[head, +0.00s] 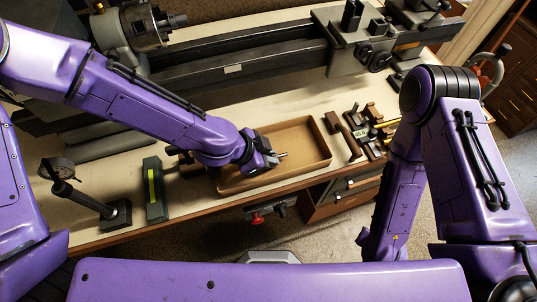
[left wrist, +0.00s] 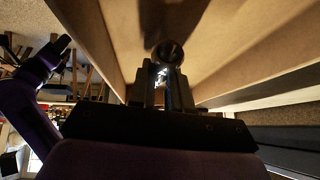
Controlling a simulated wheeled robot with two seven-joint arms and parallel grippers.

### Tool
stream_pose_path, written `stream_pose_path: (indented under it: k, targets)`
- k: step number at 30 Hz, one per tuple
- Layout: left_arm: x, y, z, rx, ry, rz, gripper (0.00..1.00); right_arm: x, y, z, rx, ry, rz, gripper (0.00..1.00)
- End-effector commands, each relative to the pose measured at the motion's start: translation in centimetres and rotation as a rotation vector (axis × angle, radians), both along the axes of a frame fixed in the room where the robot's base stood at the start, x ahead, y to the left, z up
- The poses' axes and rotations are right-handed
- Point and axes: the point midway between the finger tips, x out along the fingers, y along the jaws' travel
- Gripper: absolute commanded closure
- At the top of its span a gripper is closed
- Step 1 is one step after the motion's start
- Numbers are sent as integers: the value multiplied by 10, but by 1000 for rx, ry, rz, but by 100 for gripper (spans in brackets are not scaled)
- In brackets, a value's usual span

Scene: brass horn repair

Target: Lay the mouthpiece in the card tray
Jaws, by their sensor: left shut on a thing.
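The mouthpiece (head: 283,155) is a small shiny metal piece at the tip of my left gripper (head: 272,159). In the left wrist view, the round end of the mouthpiece (left wrist: 168,52) sticks out beyond the fingers of my left gripper (left wrist: 166,92), which are shut on it. The card tray (head: 318,129) is a shallow brown open box on the bench. My left gripper is over its left part. The tray's floor and walls fill much of the left wrist view (left wrist: 225,58). I cannot tell whether the mouthpiece touches the floor. My right gripper is out of view.
A lathe (head: 232,68) runs along the back of the bench. Dark and wooden blocks (head: 368,140) stand right of the tray. A green block with a yellow strip (head: 154,188) and a dial gauge stand (head: 88,202) are left. The tray's right part is empty.

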Motion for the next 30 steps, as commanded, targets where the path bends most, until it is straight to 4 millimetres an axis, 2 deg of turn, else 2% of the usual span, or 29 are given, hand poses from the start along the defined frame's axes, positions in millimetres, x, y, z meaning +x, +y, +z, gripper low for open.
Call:
stream_pose_path:
  k: [16, 17, 18, 19, 25, 26, 28, 30]
  targets:
    - [0, 0, -9, 0, 0, 0, 100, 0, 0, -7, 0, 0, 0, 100]
    - [0, 0, -8, 0, 0, 0, 72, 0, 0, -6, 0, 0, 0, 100]
    - [0, 0, -8, 0, 0, 0, 59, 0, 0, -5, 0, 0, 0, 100]
    - [0, 0, -8, 0, 0, 0, 52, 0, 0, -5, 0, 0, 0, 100]
    - [-1, 0, -8, 1, 2, -1, 52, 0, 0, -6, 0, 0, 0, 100]
    - [-1, 0, -8, 1, 2, -1, 48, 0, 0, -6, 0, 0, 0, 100]
    - [-1, 0, -9, 1, 2, -1, 27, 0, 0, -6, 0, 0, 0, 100]
    - [-1, 0, -9, 1, 3, -2, 25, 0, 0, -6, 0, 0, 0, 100]
